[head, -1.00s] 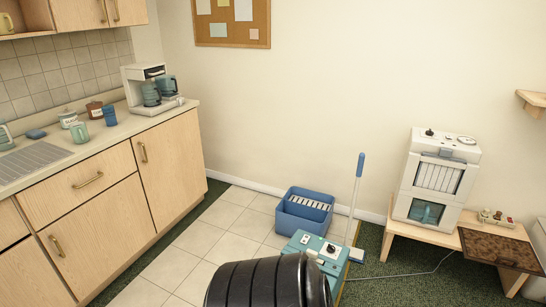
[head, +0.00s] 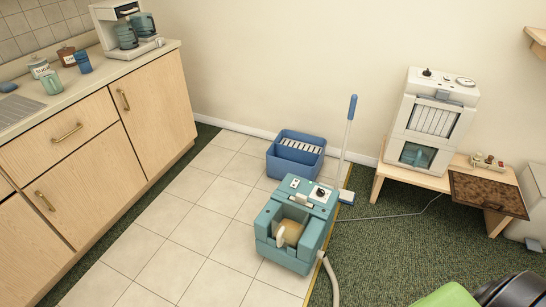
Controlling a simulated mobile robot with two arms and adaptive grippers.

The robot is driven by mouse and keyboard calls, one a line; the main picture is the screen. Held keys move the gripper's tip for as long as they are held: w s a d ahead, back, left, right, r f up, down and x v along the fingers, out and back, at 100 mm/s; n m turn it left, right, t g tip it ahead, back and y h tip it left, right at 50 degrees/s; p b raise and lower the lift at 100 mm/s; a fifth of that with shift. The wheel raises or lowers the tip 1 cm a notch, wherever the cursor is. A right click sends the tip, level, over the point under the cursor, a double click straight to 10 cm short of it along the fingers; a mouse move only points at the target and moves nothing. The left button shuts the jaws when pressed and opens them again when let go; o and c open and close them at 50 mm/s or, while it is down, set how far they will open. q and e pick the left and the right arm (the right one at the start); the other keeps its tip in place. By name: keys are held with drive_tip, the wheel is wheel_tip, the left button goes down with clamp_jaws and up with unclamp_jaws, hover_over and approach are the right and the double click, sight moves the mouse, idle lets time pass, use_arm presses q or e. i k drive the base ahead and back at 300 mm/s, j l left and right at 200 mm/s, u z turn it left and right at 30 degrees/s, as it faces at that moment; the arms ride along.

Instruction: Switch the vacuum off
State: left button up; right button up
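A teal machine (head: 296,222), which looks like the vacuum, stands on the pale tiles beside the carpet edge. Its top panel has a round black-and-white dial (head: 320,193) and a small light switch plate (head: 294,183). An open recess in its front holds a tan and white part. A pale hose (head: 330,280) runs from its lower right side down out of the picture. The dial's setting is too small to read. Neither of my grippers shows in the head view.
A blue divided bucket (head: 295,155) stands behind the machine. A blue-handled stick (head: 348,140) rises beside it. A thin cable (head: 395,215) runs toward the wooden bench (head: 382,180). Tiles to the left are clear up to the cabinets (head: 150,100). A green object (head: 448,297) shows at the bottom right.

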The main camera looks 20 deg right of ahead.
sight(295, 183)
drive_tip(key=z, duration=0.95)
drive_tip(key=i+z, duration=0.15)
drive_tip(key=i, duration=0.4)
drive_tip(key=i+j+z, duration=0.1)
drive_tip(key=i, duration=0.5)
